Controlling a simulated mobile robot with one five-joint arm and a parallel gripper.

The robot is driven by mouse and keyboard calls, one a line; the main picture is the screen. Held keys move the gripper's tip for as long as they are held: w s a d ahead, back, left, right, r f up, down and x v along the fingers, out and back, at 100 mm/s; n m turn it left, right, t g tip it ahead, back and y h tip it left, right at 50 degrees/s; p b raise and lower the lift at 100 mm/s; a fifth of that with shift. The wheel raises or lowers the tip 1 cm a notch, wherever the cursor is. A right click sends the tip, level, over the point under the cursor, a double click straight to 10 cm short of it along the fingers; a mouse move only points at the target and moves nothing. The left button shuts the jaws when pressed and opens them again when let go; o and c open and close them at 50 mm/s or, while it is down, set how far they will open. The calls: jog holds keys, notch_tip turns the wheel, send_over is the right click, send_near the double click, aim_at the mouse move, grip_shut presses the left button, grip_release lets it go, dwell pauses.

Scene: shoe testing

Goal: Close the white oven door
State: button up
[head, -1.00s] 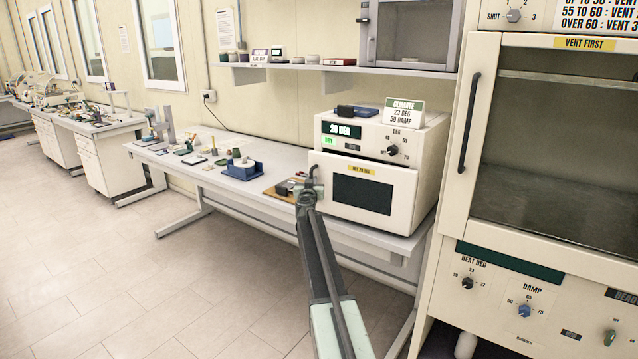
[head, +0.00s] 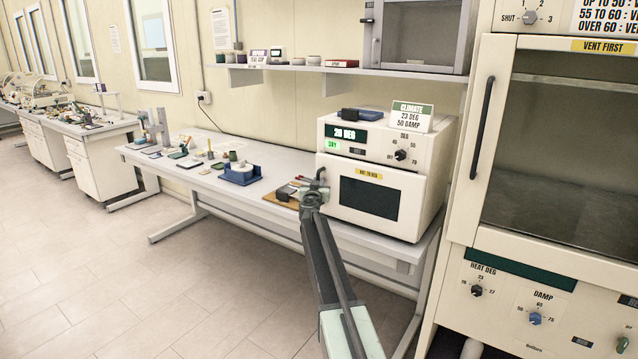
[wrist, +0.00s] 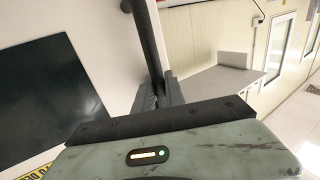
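The white oven (head: 437,165) stands on the bench, with a "20 DEG" display and a dial above its door. Its door (head: 409,205) has a dark window and a yellow label. The door looks almost flush with the front; a small gap at the left cannot be ruled out. A dark upright handle (head: 321,174) sits at the door's left edge. My gripper (head: 313,191) is at this handle. In the wrist view, the handle (wrist: 147,35) runs down between the two close fingers of my gripper (wrist: 159,93), which look shut on it. The fingertips are partly hidden.
The bench (head: 290,158) carries a brown board (head: 280,197) and a blue holder (head: 240,175) left of the oven. A tall cabinet (head: 455,225) stands close on the right. A shelf (head: 410,73) hangs above. The floor at left is clear.

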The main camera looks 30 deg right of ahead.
jog(key=shift+s+d, duration=0.1)
jog(key=shift+d, duration=0.2)
jog(key=shift+s, duration=0.1)
jog(key=v, duration=0.7)
jog(key=shift+a, duration=0.6)
jog(key=shift+s, duration=0.1)
